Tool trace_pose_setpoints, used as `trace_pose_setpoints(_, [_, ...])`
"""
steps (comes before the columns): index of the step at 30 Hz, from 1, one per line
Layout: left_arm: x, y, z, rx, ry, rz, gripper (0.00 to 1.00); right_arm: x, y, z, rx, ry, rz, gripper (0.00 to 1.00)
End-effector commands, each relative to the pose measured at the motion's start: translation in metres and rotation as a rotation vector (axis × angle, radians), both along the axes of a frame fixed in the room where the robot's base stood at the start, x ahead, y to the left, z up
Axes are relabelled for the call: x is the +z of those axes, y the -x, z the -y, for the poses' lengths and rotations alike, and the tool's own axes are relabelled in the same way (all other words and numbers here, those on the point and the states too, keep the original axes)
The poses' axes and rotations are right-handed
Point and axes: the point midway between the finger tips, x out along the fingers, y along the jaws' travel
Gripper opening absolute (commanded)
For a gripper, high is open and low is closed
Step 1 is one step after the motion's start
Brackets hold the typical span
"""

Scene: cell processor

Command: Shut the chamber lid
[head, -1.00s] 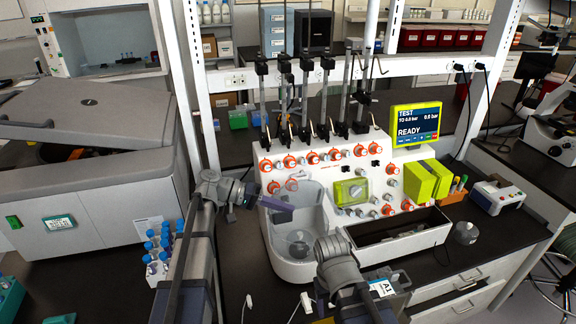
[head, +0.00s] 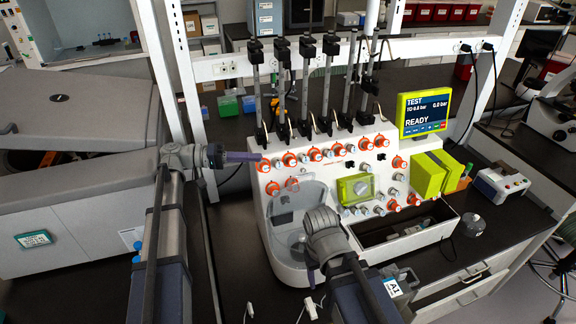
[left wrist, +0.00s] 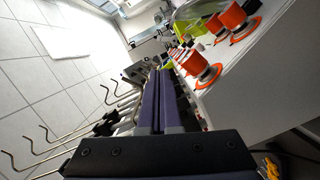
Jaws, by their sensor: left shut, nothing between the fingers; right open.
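The cell processor (head: 385,165) is a white machine with orange knobs. Its clear-walled chamber (head: 272,238) is at the front left. A see-through lid panel (head: 298,198) appears tilted up at the back of the chamber; its exact angle is hard to tell. My left gripper (head: 245,157) is shut and empty, just left of the upper orange knobs and above the chamber. Its dark blue fingers (left wrist: 160,100) lie together in the left wrist view, beside the knobs. My right gripper (head: 311,272) is open, low by the chamber's front right; its wrist hides part of the chamber.
Upright rods with black clamps (head: 305,85) rise behind the knobs. A screen (head: 423,113) reads READY. An open trough (head: 410,232) is right of the chamber. A large grey centrifuge (head: 80,150) stands on the left.

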Motion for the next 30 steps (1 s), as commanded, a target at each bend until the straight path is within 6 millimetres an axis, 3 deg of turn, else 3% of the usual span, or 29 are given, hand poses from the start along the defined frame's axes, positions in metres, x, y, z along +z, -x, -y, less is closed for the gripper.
trace_pose_setpoints(8, [-0.001, -0.001, 0.006, -0.001, 0.001, 0.000, 0.00, -0.001, 0.000, 0.000, 0.000, 0.000, 0.000, 0.63])
trace_pose_setpoints(23, [-0.010, -0.015, 0.097, -0.003, 0.001, 0.000, 0.00, -0.010, 0.000, 0.000, 0.000, 0.000, 0.000, 0.63])
trace_pose_setpoints(30, [-0.022, 0.011, 0.109, 0.000, 0.000, 0.000, 0.00, -0.022, 0.000, 0.000, -0.001, 0.000, 0.000, 0.63])
